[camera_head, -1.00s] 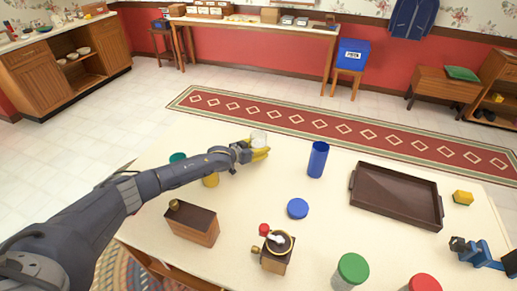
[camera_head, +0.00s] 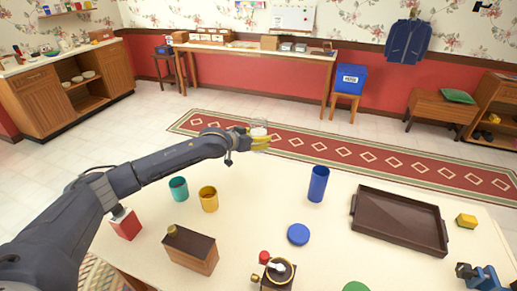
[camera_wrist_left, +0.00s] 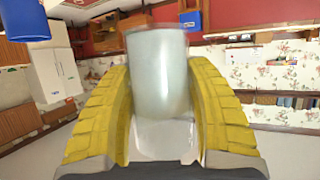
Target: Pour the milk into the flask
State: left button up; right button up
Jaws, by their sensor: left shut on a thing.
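My left gripper (camera_head: 259,138) is shut on a clear glass (camera_head: 258,127) with white milk inside. It holds the glass about upright in the air, near the table's far edge. In the left wrist view, the yellow fingers of the gripper (camera_wrist_left: 162,125) press the sides of the glass (camera_wrist_left: 158,75), which looks pale and whitish. A tall blue cylinder (camera_head: 318,184), which looks like the flask, stands upright on the table to the right of the gripper, apart from the glass. Part of it seems to show in the left wrist view (camera_wrist_left: 25,20).
A teal cup (camera_head: 179,189) and a yellow cup (camera_head: 208,199) stand under my left arm. A wooden box (camera_head: 190,251), a blue round lid (camera_head: 298,234), a grinder (camera_head: 277,275) and a dark tray (camera_head: 402,215) are nearby. The table between yellow cup and blue cylinder is clear.

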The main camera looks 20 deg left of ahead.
pick_arm(q)
jog(key=shift+r, duration=0.8)
jog(key=shift+s+d+r, duration=0.2)
jog(key=shift+d+r, duration=0.1)
jog(key=shift+r, duration=0.05)
jog(key=s+d+r+n+y, duration=0.1)
jog(key=s+d+r, duration=0.4)
jog(key=s+d, duration=0.45)
jog(key=s+a+f+n+t+y, duration=0.1)
jog(key=s+a+f+n+y, duration=0.15)
jog(key=s, duration=0.75)
jog(key=w+d+f+m+g+h, duration=0.1)
jog(key=w+d+f+m+h, duration=0.15)
jog(key=d, duration=0.45)
jog(key=w+d+f+m+g+h, duration=0.2)
jog(key=w+d+m, duration=0.1)
jog(key=d, duration=0.5)
jog(key=w+d+f+m+g+h, duration=0.1)
jog(key=w+d+f+m+h, duration=0.15)
jog(key=d, duration=0.45)
notch_tip(320, 180, down, 5)
jog(key=w+n+g+h, duration=0.1)
jog(key=w+n+g, duration=0.1)
jog(key=shift+w+f+n, duration=0.2)
jog(key=shift+w+n, duration=0.15)
